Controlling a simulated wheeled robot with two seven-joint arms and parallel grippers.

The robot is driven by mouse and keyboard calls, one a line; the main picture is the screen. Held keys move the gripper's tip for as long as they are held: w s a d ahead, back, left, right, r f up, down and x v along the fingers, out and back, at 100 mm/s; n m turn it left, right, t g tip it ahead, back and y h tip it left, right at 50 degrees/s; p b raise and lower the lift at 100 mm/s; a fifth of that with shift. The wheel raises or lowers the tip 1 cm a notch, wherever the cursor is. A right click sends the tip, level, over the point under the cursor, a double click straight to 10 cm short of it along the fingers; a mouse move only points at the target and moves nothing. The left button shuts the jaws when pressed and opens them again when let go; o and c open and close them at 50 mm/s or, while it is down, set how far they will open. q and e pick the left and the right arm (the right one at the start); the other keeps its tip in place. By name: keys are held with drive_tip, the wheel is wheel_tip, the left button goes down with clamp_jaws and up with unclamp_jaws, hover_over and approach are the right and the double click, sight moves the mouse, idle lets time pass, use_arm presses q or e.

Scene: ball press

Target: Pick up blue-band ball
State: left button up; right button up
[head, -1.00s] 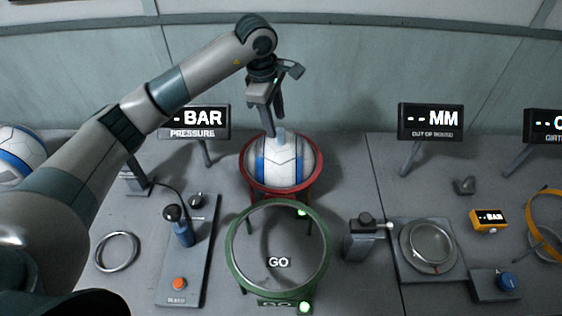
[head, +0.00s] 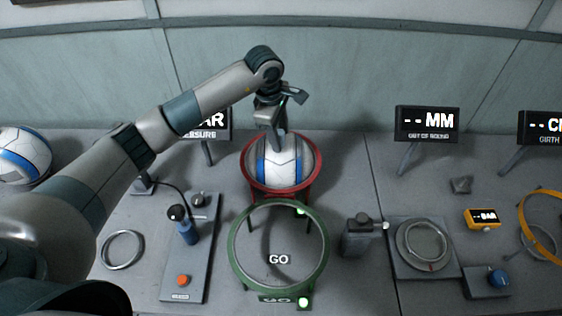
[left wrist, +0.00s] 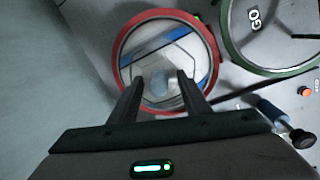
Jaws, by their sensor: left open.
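A white ball with blue bands (head: 284,165) sits in a red ring stand (head: 247,180) at the middle of the bench. My left gripper (head: 278,143) is above the ball, pointing down, with its fingers at or just over the ball's top. In the left wrist view, the open fingers (left wrist: 159,80) frame the ball (left wrist: 150,48) inside the red ring (left wrist: 118,45). A pale bluish spot lies between the fingertips. I cannot tell whether the fingers touch the ball. Another white ball with a blue band (head: 22,158) lies at the far left, partly cut off. My right gripper is not in view.
A green GO ring (head: 233,262) stands in front of the red stand. A pump panel (head: 190,265) and a metal ring (head: 122,250) are to the left. A round gauge plate (head: 425,245), an orange BAR meter (head: 482,219) and display signs (head: 427,124) are to the right.

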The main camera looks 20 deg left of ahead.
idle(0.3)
use_arm(q)
clamp_jaws()
drive_tip(key=shift+w+r, duration=0.15)
drive_tip(key=shift+r, duration=0.1)
idle(1.1)
